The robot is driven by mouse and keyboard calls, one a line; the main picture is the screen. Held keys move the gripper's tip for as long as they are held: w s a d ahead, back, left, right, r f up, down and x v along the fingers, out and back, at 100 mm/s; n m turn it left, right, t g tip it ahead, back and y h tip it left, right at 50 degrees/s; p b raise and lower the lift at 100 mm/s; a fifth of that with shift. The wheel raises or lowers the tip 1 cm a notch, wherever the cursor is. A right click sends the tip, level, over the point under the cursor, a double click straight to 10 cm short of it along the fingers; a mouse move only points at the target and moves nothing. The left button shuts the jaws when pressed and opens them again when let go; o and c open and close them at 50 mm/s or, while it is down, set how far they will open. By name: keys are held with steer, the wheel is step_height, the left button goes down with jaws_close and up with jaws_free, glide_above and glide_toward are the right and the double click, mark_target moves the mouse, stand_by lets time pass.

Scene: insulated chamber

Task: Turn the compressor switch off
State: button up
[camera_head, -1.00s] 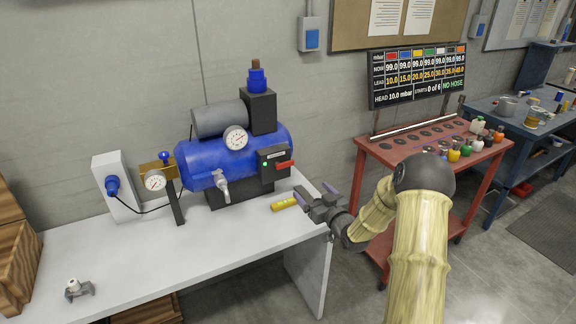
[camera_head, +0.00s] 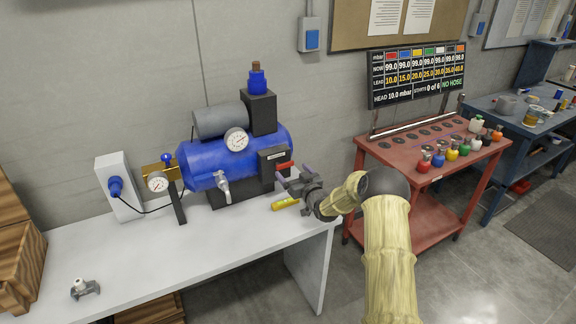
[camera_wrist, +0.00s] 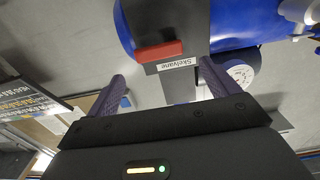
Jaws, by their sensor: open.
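The blue compressor (camera_head: 225,158) stands on the white bench. Its dark switch box (camera_head: 270,172) is on the tank's right front and carries a red lever (camera_head: 286,165). My gripper (camera_head: 279,178) is at the bench's right end, with its fingers just in front of the box, close to the lever. In the wrist view the red lever (camera_wrist: 160,51) lies crosswise beyond the open fingers (camera_wrist: 162,85), beside a white label reading "Skelvane". The gripper is empty. I cannot tell whether a finger touches the lever. My gripper partly covers the lower right of the box.
A yellow-handled item (camera_head: 285,204) lies on the white bench (camera_head: 230,240) below my gripper. A red cart (camera_head: 390,160) with bottles is at right.

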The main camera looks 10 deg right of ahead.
mark_target(286, 164)
steer(key=shift+p+x, duration=0.4)
steer(key=shift+x, duration=1.9)
steer(key=c, duration=1)
